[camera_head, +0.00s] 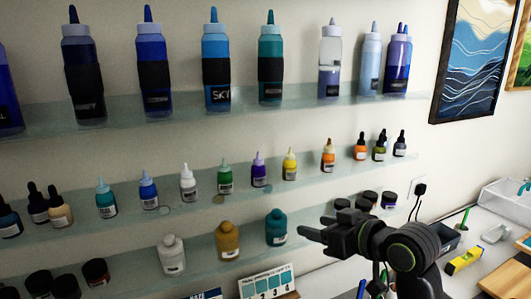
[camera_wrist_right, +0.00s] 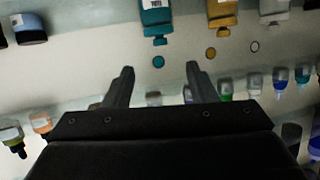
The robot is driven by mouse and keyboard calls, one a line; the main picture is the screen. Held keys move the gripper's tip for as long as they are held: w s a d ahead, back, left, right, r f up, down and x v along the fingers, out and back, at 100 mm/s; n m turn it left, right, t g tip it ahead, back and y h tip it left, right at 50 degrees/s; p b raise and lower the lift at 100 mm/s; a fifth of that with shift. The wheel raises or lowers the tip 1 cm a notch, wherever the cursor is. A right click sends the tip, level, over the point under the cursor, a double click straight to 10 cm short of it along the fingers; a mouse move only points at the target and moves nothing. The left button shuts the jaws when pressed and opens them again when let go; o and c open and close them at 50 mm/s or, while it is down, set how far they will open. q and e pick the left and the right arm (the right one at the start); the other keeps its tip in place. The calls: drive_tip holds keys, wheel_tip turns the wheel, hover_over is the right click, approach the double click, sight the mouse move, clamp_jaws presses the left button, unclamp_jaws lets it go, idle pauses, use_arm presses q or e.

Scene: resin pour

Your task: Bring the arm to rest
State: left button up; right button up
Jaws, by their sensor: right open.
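My right gripper (camera_head: 311,230) is raised in front of the lower shelves in the head view, its fingers pointing left. In the right wrist view the gripper (camera_wrist_right: 160,70) has its two fingers apart with nothing between them. A teal bottle (camera_head: 276,228) stands on the lowest shelf to the left of the fingertips in the head view. That teal bottle (camera_wrist_right: 155,16) shows upside down past the fingers in the right wrist view. My left gripper is not in view.
Glass shelves hold large bottles above, small dropper bottles (camera_head: 290,164) in the middle, and mustard (camera_head: 228,240) and white (camera_head: 172,254) bottles below. A workbench at right carries a yellow level (camera_head: 464,261) and a clear bin (camera_head: 505,200). A labelled card (camera_head: 267,281) stands below the shelves.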

drive_tip(key=s+d+f+m+g+h, duration=0.1)
drive_tip(key=s+d+f+h, duration=0.2)
drive_tip(key=f, duration=0.4)
drive_tip(key=s+d+f+m+g+h, duration=0.1)
drive_tip(key=s+d+f+m, duration=0.1)
drive_tip(key=s+d+f, duration=0.45)
drive_tip(key=s+d+f+m+g+h, duration=0.1)
drive_tip(key=s+f+h, duration=0.15)
drive_tip(key=f, duration=0.55)
drive_tip(key=s+d+f+m+g+h, duration=0.1)
drive_tip(key=s+d+f+g, duration=0.15)
drive_tip(key=s, duration=0.55)
drive_tip(key=s+d+f+m+g+h, duration=0.1)
drive_tip(key=s+d+f, duration=0.25)
drive_tip(key=s, duration=0.35)
drive_tip(key=s+d+f+m+g+h, duration=0.15)
drive_tip(key=s+f, duration=0.25)
drive_tip(key=s, duration=0.4)
wheel_tip(320, 180, down, 26)
drive_tip(key=d+g+b, duration=0.1)
drive_tip(key=d+b, duration=0.1)
drive_tip(key=s+a+f+g+b, duration=0.1)
drive_tip(key=s+f, duration=1.3)
drive_tip(key=f, duration=0.4)
drive_tip(key=shift+s+a+f+n+y+b, duration=0.2)
drive_tip(key=shift+a+n+y+b, duration=0.15)
drive_tip(key=shift+a+y, duration=0.05)
